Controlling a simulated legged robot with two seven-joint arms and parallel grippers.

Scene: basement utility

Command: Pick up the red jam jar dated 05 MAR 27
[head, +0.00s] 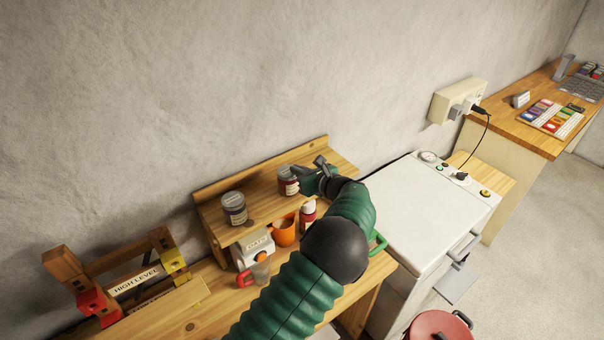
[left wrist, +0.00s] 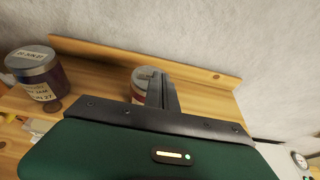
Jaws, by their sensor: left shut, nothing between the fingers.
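Two jars with grey lids stand on the raised wooden shelf. The red jar (head: 288,181) is beside my left gripper (head: 308,169); in the left wrist view this jar (left wrist: 139,84) is partly hidden behind the fingers (left wrist: 160,88), and its date cannot be read. The other, darker jar (head: 235,208) stands to the left; in the left wrist view this jar (left wrist: 37,72) has a label that seems to read JUN 27. My left gripper is shut and empty, close to the red jar; whether it touches the jar is unclear. My right gripper is not in view.
The shelf (head: 268,189) has a raised back edge near the wall. Below it are an orange mug (head: 284,232), an oats box (head: 256,248) and a red bottle with a white cap (head: 308,214). A white appliance (head: 425,205) stands to the right.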

